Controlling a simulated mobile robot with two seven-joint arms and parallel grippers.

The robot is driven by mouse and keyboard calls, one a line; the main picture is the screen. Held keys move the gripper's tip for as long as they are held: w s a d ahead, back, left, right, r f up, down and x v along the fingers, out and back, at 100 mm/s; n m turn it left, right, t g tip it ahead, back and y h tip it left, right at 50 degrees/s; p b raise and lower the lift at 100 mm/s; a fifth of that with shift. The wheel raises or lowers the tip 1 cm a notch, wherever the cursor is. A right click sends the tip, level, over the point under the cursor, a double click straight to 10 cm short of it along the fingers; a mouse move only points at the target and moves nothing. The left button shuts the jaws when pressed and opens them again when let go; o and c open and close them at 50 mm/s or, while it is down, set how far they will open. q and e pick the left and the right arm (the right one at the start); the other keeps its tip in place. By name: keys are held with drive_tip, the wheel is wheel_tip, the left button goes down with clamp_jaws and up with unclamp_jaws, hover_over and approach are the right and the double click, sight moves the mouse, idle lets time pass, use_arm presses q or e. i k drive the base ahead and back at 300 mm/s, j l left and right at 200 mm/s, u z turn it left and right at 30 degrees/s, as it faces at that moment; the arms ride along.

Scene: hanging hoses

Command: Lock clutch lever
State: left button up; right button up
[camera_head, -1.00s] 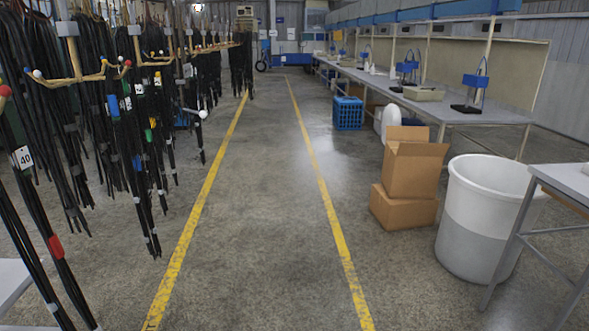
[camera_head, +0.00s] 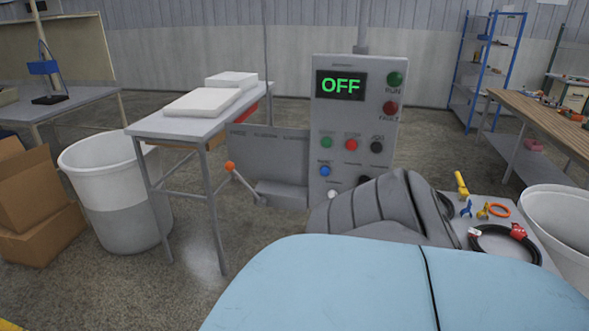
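A lever with an orange knob (camera_head: 230,166) and a thin grey shaft stands left of the control panel. Its shaft slants down to the right into a low grey base (camera_head: 281,194). A grey plate (camera_head: 270,150) with faint lettering stands behind it; I cannot read the lettering clearly. The grey control panel (camera_head: 355,120) has a display (camera_head: 340,86) reading OFF in green, with several coloured buttons below and beside it. Neither of my grippers is in view, and nothing is seen touching the lever.
A grey table (camera_head: 180,125) with white slabs (camera_head: 205,101) stands left of the lever, beside a white bin (camera_head: 115,190). A small surface at right holds tools and a coiled black hose (camera_head: 504,244). A wooden bench (camera_head: 545,120) stands further right.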

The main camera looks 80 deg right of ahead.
sight(229, 167)
drive_tip(key=k+z, duration=0.1)
drive_tip(key=z, duration=1.65)
